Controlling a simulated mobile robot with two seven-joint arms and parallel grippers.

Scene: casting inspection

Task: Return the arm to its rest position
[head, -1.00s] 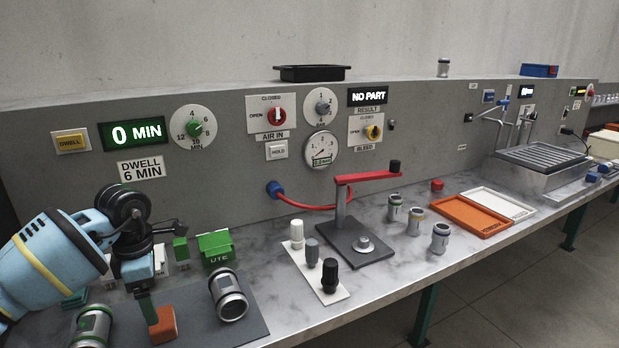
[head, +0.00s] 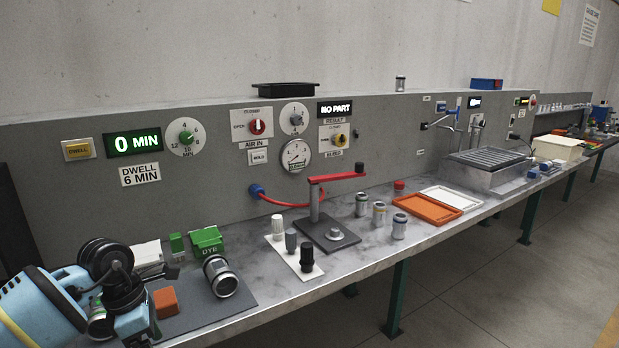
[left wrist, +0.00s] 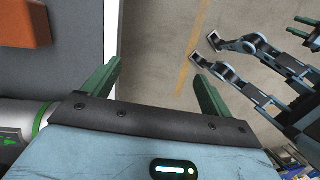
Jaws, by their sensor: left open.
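My left gripper (head: 138,338) is at the lower left of the head view, at the front edge of the bench, its fingers partly cut off by the frame. In the left wrist view its two green fingers (left wrist: 155,88) stand wide apart with only floor between them. An orange block (head: 165,302) lies on the dark mat (head: 205,312) just right of the gripper; it also shows in the left wrist view (left wrist: 24,22). A grey metal cylinder (head: 221,277) lies on the mat beside it. A green-ringed cylinder (head: 100,325) is partly hidden behind my arm.
A green dye box (head: 207,241) stands behind the mat. A red-handled clamp fixture (head: 335,230), several small cylinders (head: 380,213) and an orange tray (head: 427,210) stand farther right. Open floor (head: 480,290) lies in front of the bench.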

